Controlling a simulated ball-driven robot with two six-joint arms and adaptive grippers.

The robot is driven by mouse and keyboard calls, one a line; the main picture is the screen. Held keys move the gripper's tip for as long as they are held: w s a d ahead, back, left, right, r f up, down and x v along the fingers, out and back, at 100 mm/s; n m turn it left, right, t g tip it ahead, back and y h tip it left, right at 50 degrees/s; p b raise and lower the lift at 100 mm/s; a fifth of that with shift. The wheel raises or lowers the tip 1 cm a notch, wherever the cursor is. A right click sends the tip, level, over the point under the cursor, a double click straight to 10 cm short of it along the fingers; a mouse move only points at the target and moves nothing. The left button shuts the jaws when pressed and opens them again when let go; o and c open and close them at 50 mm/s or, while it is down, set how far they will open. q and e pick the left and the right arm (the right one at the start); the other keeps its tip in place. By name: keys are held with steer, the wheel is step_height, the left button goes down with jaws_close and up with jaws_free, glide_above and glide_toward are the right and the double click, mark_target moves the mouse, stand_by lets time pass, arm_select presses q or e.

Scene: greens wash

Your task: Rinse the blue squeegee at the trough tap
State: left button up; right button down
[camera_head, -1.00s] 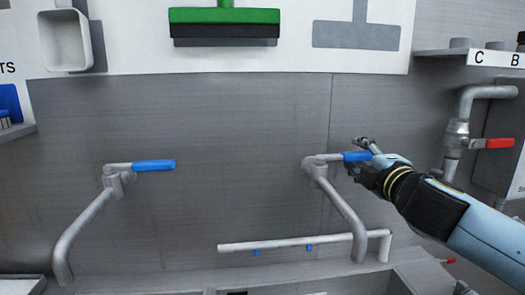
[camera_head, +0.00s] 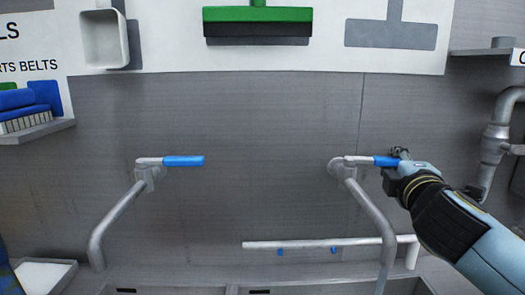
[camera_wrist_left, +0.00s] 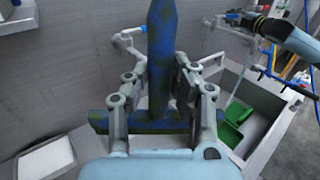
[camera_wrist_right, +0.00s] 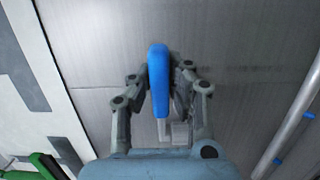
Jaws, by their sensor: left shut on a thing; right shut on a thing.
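A blue squeegee (camera_wrist_left: 160,60) with greenish-brown smears is held in my left gripper (camera_wrist_left: 160,85), which is shut on it; this shows in the left wrist view. In the head view my right gripper (camera_head: 397,165) is shut on the blue lever (camera_head: 386,162) of the right trough tap (camera_head: 366,205). The lever also shows between the fingers in the right wrist view (camera_wrist_right: 158,80). A thin pale streak like running water shows below that tap's spout. My left gripper is out of the head view.
A second tap with a blue lever (camera_head: 183,161) stands to the left. The trough rim (camera_head: 200,278) runs along the bottom. In the left wrist view green objects (camera_wrist_left: 232,128) lie in a trough bay. A green squeegee (camera_head: 257,15) hangs on the wall board.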

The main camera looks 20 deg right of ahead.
steer(key=shift+s+a+m+g+h, duration=0.25)
steer(key=shift+m+g+h, duration=0.2)
steer(key=shift+h, duration=0.25)
steer(key=c, duration=1.2)
jaws_free()
steer(key=shift+c, duration=0.2)
steer(key=v, duration=1.2)
steer(key=shift+s+d+f, duration=0.1)
steer(key=shift+s+f, duration=0.05)
steer(key=shift+f, duration=0.05)
